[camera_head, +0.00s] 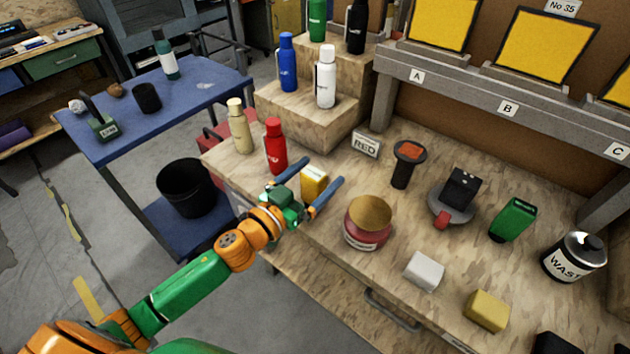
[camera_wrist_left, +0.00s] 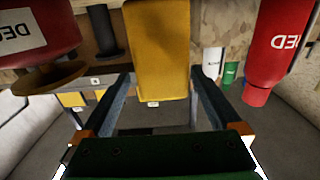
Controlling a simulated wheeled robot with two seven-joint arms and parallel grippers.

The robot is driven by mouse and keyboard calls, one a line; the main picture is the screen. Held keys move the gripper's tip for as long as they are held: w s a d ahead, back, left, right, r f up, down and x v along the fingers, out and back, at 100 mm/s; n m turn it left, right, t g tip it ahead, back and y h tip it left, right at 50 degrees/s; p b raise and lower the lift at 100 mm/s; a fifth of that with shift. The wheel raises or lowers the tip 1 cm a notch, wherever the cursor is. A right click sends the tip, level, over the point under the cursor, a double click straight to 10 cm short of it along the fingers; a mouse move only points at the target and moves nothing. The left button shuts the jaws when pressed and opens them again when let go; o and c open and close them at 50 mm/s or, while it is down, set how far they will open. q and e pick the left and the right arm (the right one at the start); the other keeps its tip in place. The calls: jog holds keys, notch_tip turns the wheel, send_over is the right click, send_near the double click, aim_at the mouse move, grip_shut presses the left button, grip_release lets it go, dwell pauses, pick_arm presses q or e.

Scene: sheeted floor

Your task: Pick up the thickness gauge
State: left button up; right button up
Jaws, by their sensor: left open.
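A small upright yellow block-shaped object (camera_head: 314,182) stands on the wooden workbench, and I take it for the thickness gauge, though no marking confirms this. My left gripper (camera_head: 323,170) is open, with its blue fingers on either side of it. In the left wrist view the yellow object (camera_wrist_left: 158,45) fills the upper middle, between and beyond the open fingers (camera_wrist_left: 161,76). I cannot tell whether either finger touches it. My right gripper is not in view.
A red bottle (camera_head: 275,147) stands left of the gripper and a red round container with a tan top (camera_head: 368,222) to its right.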

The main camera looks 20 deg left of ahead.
pick_arm(q)
jog(key=x, duration=0.3)
jog(key=shift+w+a+f, duration=0.1)
jog(key=shift+a+f, duration=0.1)
jog(key=shift+f, duration=0.05)
jog(key=shift+s+r, duration=0.1)
jog(key=shift+s, duration=0.1)
jog(key=c, duration=0.6)
grip_shut()
